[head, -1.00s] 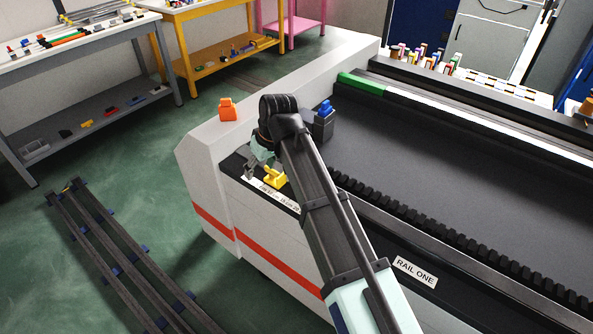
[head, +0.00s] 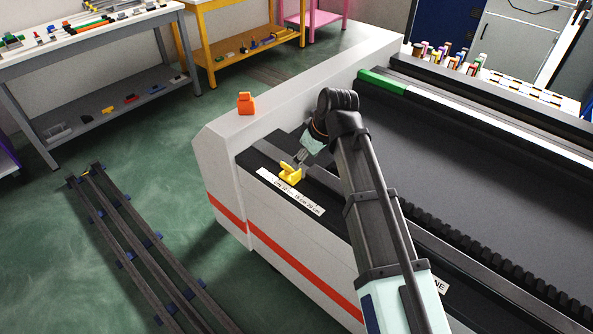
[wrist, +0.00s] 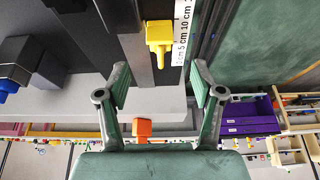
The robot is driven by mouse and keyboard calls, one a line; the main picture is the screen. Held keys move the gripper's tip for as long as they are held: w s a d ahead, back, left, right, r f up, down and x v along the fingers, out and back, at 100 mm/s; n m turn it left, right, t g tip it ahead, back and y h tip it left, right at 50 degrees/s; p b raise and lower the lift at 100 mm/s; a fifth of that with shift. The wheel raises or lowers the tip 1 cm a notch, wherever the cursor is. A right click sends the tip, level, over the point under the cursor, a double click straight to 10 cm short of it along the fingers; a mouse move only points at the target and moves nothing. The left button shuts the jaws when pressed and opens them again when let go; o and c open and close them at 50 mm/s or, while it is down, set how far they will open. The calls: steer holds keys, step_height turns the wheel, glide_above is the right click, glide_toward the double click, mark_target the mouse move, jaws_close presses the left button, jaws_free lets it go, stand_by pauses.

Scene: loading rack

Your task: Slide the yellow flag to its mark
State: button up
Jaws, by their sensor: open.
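The yellow flag (head: 290,174) sits on the dark rail along the machine's near edge, close to its left end. A white scale strip (head: 291,191) printed with centimetre figures runs beside it. My gripper (head: 303,158) is just behind and right of the flag, partly hidden by my arm. In the wrist view my open gripper (wrist: 160,72) has its two fingers apart with nothing between them. The flag (wrist: 159,34) shows there beyond the fingertips, lined up between them, with its narrow tab toward me. The scale (wrist: 183,28) is right of it. No particular mark can be told.
An orange clip-like piece (head: 246,104) stands on the machine's white end cover (head: 225,135). A dark block with a blue top (wrist: 25,65) shows at the left of the wrist view. Loose rails (head: 140,245) lie on the floor to the left.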

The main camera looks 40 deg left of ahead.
mark_target(297, 172)
steer(key=p+x, duration=0.1)
steer(key=x, duration=0.8)
jaws_close()
